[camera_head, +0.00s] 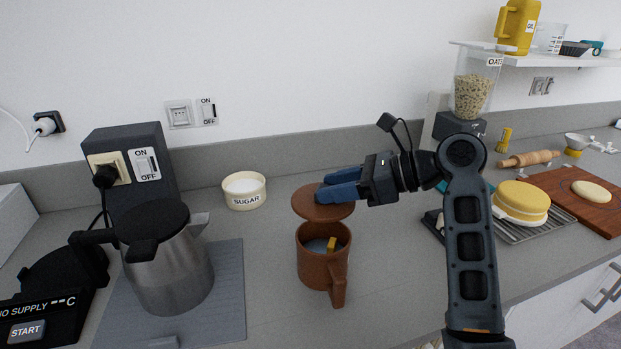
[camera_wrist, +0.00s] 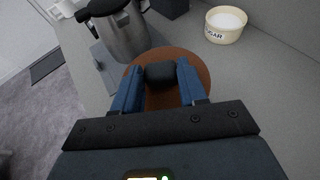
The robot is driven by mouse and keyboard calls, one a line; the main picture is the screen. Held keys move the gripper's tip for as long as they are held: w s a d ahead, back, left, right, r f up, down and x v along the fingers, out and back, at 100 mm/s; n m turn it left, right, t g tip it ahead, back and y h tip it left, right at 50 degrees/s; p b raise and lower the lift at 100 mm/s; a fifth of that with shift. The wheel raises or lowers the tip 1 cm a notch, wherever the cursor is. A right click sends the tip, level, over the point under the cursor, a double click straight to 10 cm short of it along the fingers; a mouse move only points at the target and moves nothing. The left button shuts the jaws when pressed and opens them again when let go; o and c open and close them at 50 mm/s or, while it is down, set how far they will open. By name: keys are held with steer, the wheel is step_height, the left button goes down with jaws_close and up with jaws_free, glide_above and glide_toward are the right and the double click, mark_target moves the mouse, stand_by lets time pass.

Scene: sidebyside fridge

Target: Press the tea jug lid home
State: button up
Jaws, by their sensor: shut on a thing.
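The tea jug (camera_head: 318,266) is a brown open-topped jug with a handle at the front, standing on the counter in the head view. Liquid and a small yellow item show inside it. Its round brown lid (camera_head: 323,208) is above the jug's far rim, apart from the opening. My gripper (camera_head: 322,194) is shut on the lid's knob from the right. In the wrist view the lid (camera_wrist: 198,66) lies beneath my fingers, with the dark knob (camera_wrist: 160,73) between them. The lid hides the jug in that view.
A steel kettle (camera_head: 172,270) stands at the left on a grey mat (camera_head: 229,300). A sugar bowl (camera_head: 244,191) stands behind the jug to the left. A cake (camera_head: 521,203) on a rack and a wooden board (camera_head: 565,215) are at the right. Counter around the jug is clear.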

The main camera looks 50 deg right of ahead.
mark_target(337, 213)
steer(key=shift+s, duration=0.1)
stand_by(0.3)
steer(key=shift+f+b, duration=0.4)
steer(key=shift+f, duration=2.45)
steer(key=shift+f, duration=1.2)
steer(key=o, duration=1)
steer(key=shift+v, duration=3.95)
steer(key=shift+f, duration=0.1)
